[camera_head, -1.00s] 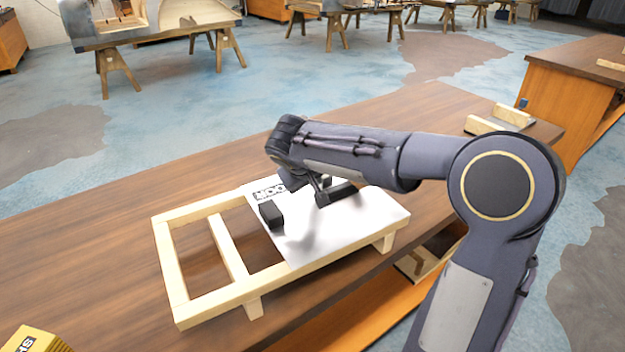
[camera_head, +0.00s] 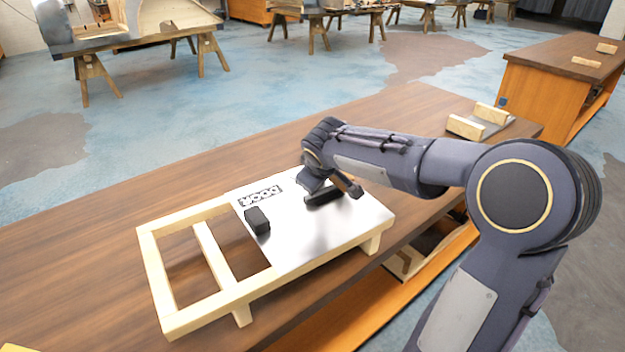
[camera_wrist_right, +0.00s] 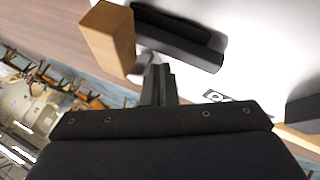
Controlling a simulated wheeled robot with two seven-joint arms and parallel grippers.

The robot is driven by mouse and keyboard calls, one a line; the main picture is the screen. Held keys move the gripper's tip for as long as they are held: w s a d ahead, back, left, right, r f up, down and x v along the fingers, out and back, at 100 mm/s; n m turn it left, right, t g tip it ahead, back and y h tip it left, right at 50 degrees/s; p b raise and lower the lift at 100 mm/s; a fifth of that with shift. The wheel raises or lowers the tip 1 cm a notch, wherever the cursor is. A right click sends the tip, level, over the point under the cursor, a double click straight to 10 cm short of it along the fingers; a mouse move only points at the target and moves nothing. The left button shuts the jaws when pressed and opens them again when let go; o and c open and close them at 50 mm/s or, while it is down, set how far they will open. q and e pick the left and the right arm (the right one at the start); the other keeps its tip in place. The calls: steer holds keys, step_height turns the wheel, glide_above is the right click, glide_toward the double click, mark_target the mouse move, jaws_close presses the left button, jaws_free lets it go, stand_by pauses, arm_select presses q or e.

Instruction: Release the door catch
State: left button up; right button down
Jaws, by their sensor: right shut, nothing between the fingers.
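The door is a pale wooden frame (camera_head: 205,255) lying flat on the workbench, with a light metal panel (camera_head: 300,235) over its right part. A black bar-shaped handle (camera_head: 322,195) lies on the panel and shows in the right wrist view (camera_wrist_right: 180,40). Beside it is a brown wooden block (camera_head: 349,186), apparently the catch; the wrist view shows it tilted (camera_wrist_right: 108,38). My right gripper (camera_wrist_right: 158,72) is shut and empty, its tips close to the block and handle. I cannot tell whether they touch. The fingers are mostly hidden in the head view. My left gripper is out of view.
A black block (camera_head: 257,221) stands on the panel's left part, near a printed label (camera_head: 260,196).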

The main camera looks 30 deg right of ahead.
steer(key=shift+d, duration=0.4)
steer(key=shift+r, duration=0.1)
stand_by(0.3)
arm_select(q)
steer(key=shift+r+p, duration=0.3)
arm_select(e)
steer(key=v, duration=0.7)
steer(key=shift+s+r, duration=0.2)
steer(key=shift+s, duration=0.05)
